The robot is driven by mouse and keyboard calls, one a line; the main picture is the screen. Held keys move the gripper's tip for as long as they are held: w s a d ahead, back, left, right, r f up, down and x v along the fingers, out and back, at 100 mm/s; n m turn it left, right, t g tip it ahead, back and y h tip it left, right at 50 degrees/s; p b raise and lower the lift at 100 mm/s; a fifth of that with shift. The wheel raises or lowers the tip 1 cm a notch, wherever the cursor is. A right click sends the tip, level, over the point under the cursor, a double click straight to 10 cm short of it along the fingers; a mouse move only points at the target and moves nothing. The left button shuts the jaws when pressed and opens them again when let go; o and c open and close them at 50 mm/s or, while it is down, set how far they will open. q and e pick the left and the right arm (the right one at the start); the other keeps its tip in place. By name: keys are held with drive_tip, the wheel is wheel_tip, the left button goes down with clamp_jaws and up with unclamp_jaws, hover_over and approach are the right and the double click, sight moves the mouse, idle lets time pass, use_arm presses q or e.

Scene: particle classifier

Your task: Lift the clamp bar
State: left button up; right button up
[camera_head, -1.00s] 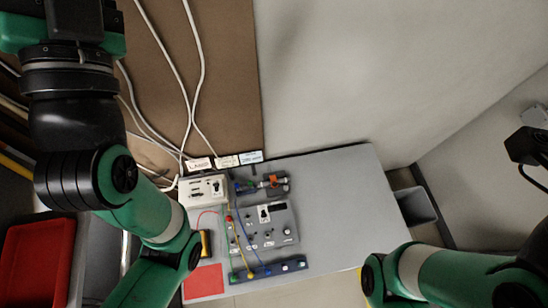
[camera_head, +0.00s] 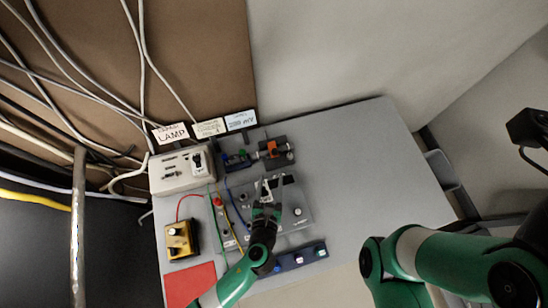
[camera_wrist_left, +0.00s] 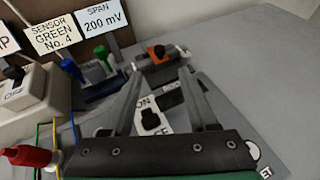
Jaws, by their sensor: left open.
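At the back of the bench, a grey-and-black device with an orange part (camera_head: 273,149) looks like the place of the clamp bar; the bar itself is hard to single out. It also shows in the left wrist view as an orange-topped dark block (camera_wrist_left: 160,54), just beyond the fingertips. My left gripper (camera_head: 268,183) is open above the grey control panel (camera_head: 298,205), in front of that device. In the left wrist view, its fingers (camera_wrist_left: 160,73) are spread and apart from the block, with nothing between them. My right gripper is out of view; only its arm shows.
A white switch box (camera_head: 172,174) stands left of the panel. A terminal block with blue and green posts (camera_head: 236,160) sits beside the orange device. A yellow box (camera_head: 180,240), red mat (camera_head: 190,282) and loose wires lie front left. The bench's right side (camera_head: 385,165) is clear.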

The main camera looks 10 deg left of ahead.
sight(274, 153)
use_arm(q)
drive_tip(key=b+x, duration=0.5)
drive_tip(key=x, duration=0.5)
drive_tip(key=shift+w+f, duration=0.15)
drive_tip(key=shift+w+a+b, duration=0.1)
drive_tip(key=shift+w+b, duration=0.25)
drive_tip(key=shift+w, duration=0.25)
drive_tip(key=shift+c, duration=0.3)
clamp_jaws()
